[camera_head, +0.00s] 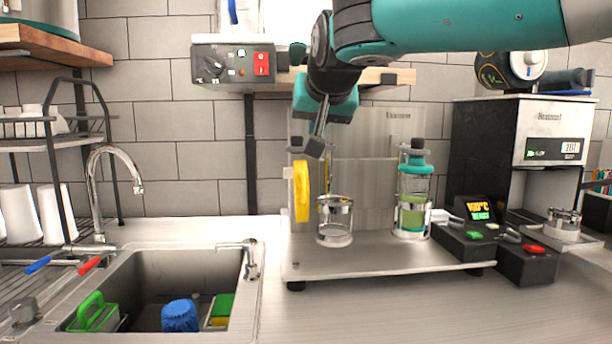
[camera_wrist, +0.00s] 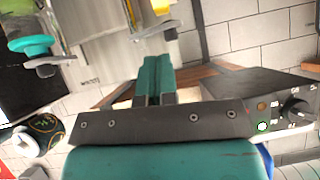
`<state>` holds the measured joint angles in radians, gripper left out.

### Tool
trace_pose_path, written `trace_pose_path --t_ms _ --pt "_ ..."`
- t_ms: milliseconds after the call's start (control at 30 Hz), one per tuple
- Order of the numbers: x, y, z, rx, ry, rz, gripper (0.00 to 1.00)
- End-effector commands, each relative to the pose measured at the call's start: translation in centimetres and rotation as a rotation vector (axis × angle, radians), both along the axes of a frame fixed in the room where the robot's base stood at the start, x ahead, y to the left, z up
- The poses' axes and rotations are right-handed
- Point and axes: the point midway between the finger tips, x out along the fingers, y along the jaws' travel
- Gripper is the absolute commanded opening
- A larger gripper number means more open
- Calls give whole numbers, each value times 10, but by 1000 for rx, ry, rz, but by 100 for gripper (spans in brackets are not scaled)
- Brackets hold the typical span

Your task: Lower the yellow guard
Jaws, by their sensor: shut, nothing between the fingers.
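The yellow guard (camera_head: 301,190) is an upright yellow piece at the left of the cup sealer, beside a clear cup (camera_head: 335,222) on the steel base. A small part of yellow (camera_wrist: 152,28) shows at the top edge of the wrist view, cut off by the frame. My gripper (camera_head: 316,148) is shut and empty, pointing down just above and slightly right of the guard. In the head view I cannot tell whether it touches the sealer's post. My teal and dark gripper parts (camera_wrist: 155,75) fill the wrist view's middle.
A teal-topped jar with green contents (camera_head: 411,205) stands right on the sealer base (camera_head: 375,258). A control box (camera_head: 235,65) and wooden shelf hang behind my arm. A sink (camera_head: 150,285) is at the left, a coffee machine (camera_head: 540,125) at the right. The front counter is clear.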

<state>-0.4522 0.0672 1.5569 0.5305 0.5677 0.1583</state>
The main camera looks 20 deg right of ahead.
Motion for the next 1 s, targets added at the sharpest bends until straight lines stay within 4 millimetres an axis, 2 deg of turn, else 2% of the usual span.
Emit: trace_pose_path --t_ms 167,567,800,1000 --pt "17 -2 -6 3 -8 -16 0" --pt "84 -8 -53 3 -6 -12 0" --pt "89 -5 -85 3 -7 -9 0" --pt "90 -4 -92 4 -9 -9 0"
